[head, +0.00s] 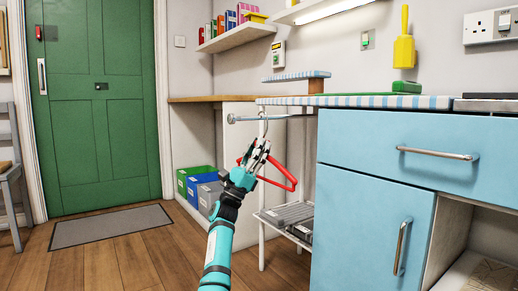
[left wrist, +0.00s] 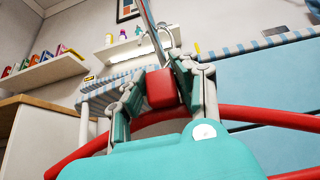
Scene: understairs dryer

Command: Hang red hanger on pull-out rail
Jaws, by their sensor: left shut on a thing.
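The red hanger (head: 290,184) is held in my left gripper (head: 257,152), just below the pull-out rail (head: 245,118). In the left wrist view my left gripper (left wrist: 160,98) is shut on the red block of the hanger (left wrist: 161,88), with the red arms spreading to both sides. The hanger's metal hook (left wrist: 172,38) rises above the fingers beside the rail (left wrist: 151,28). In the head view the hook (head: 263,127) reaches up to the rail; I cannot tell whether it rests over it. My right gripper is out of view.
The rail sticks out under the striped worktop (head: 350,102), left of the blue drawer unit (head: 385,150). A white wire rack (head: 262,240) stands below. Green, blue and grey boxes (head: 197,184) sit by the wall.

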